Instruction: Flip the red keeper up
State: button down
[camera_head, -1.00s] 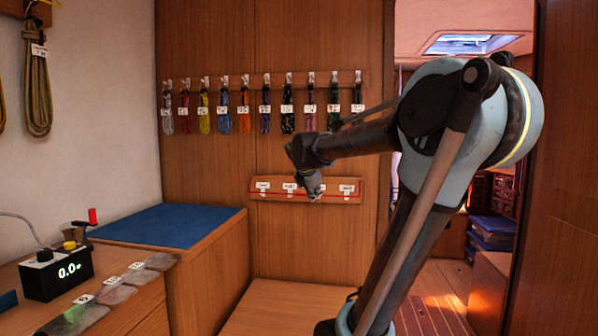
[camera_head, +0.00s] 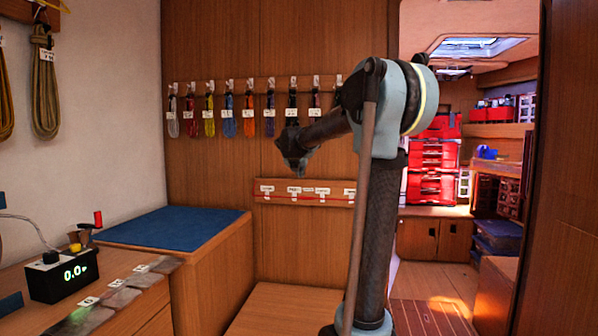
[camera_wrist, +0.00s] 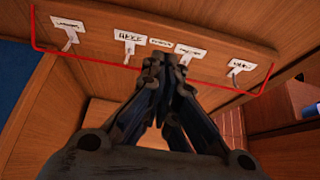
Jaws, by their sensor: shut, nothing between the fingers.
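The red keeper (camera_wrist: 80,57) is a thin U-shaped red bar on a wooden board (camera_wrist: 225,30). In the wrist view its long side runs along the board's edge nearest me, its two ends turn back at the board's sides, and my fingers hide its middle. In the head view the keeper (camera_head: 275,198) is a thin line across the lower part of the board (camera_head: 330,186). My gripper (camera_wrist: 170,60) is shut and empty. In the head view my gripper (camera_head: 297,170) overlaps the wall just above the board. I cannot tell whether it touches the keeper.
Several white tags hang on the board. Above it, a hook rail (camera_head: 262,84) holds several coloured coils. A blue-topped cabinet (camera_head: 175,226) and a black box with a green readout (camera_head: 60,276) stand to the left. An open doorway shows at the right.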

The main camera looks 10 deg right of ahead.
jog(key=w+d+f, duration=0.1)
jog(key=w+d, duration=0.1)
jog(key=w, duration=0.5)
jog(key=shift+d, duration=0.15)
jog(key=shift+s, duration=0.1)
dwell(1.4)
